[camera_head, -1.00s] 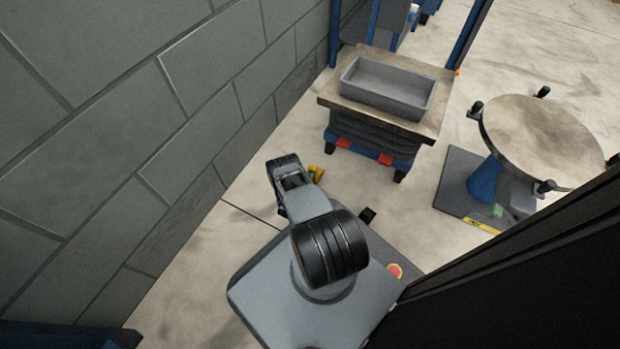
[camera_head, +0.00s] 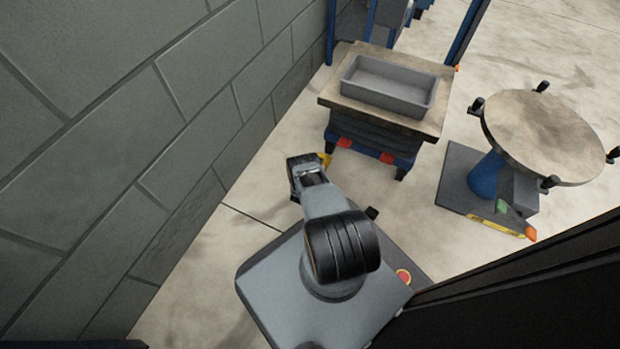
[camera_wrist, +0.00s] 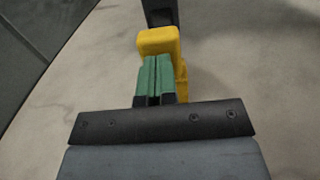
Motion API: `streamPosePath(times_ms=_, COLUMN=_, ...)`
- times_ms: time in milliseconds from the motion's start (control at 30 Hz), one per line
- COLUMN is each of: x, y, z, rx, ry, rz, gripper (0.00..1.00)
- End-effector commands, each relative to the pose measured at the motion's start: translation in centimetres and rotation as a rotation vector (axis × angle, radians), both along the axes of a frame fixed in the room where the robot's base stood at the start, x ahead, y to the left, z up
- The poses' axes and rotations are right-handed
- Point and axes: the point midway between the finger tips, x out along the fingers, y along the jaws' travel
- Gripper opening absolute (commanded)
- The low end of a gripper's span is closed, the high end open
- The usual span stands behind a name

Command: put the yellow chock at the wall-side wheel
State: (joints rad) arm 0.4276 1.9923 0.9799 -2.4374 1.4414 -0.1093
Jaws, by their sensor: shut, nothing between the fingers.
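The yellow chock (camera_wrist: 158,42) is on the floor straight ahead of my fingertips in the wrist view. In the head view only a small yellow part (camera_head: 325,159) shows past my gripper, close to the wall-side wheel (camera_head: 330,146) of the lift cart. A dark upright part (camera_wrist: 160,12), which looks like that wheel, stands just beyond the chock; I cannot tell whether they touch. My gripper (camera_wrist: 153,62) is shut and empty, its green fingers together and against or very near the chock's near side.
The lift cart (camera_head: 436,112) has a wooden top carrying a grey tray (camera_head: 385,101). A block wall (camera_head: 190,120) runs along the left. A round turntable stand (camera_head: 545,135) is at the right. Bare floor (camera_head: 420,215) lies between the cart and me.

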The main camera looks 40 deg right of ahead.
Motion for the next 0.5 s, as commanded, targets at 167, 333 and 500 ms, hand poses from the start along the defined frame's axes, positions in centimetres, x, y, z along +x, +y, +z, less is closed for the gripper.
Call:
streamPosePath(times_ms=167, x=-0.4, y=1.2, z=0.0, rx=0.001, ry=0.003, rz=0.002, gripper=0.0)
streamPosePath(times_ms=333, x=-1.4, y=4.0, z=0.1, rx=0.001, ry=0.004, rz=0.003, gripper=0.0)
streamPosePath(times_ms=500, x=-2.9, y=7.4, z=0.3, rx=0.001, ry=0.003, rz=0.005, gripper=0.0)
